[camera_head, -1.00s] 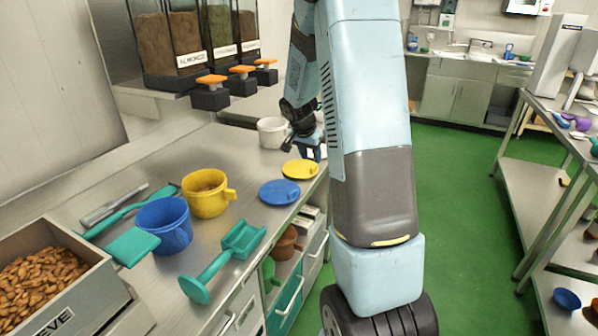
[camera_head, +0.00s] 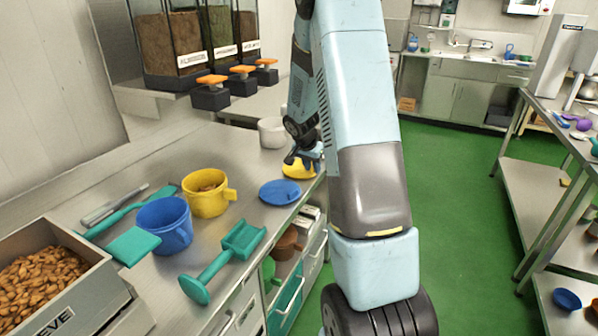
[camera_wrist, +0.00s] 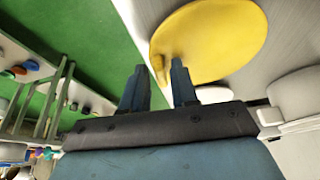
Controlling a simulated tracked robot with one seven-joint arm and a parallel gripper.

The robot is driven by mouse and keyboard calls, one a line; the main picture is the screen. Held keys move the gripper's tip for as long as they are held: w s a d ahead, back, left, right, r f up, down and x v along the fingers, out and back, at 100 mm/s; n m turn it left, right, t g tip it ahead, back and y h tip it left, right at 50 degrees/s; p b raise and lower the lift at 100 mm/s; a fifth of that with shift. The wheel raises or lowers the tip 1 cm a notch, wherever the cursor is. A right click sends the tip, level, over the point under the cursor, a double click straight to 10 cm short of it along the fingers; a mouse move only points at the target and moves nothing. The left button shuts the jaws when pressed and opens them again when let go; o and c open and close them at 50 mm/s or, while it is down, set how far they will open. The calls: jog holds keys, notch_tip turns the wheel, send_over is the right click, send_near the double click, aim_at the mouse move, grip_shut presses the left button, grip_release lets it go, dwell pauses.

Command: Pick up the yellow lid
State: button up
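The yellow lid (camera_head: 293,171) lies on the steel counter near its front edge, partly hidden behind my gripper (camera_head: 303,162). In the wrist view the lid (camera_wrist: 212,40) is a round yellow disc with its near rim by my fingertips. My gripper (camera_wrist: 156,75) is open there, with a clear gap between its two dark blue fingers and nothing held. The right finger overlaps the lid's rim in the picture, and the left finger shows against the green floor beyond the counter edge. Whether a finger touches the lid cannot be told.
A blue lid (camera_head: 280,193) lies close by on the counter. A white pot (camera_head: 272,132) stands behind. Open drawers (camera_head: 290,280) are below the edge.

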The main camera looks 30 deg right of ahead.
grip_shut()
jog(key=shift+r, duration=0.15)
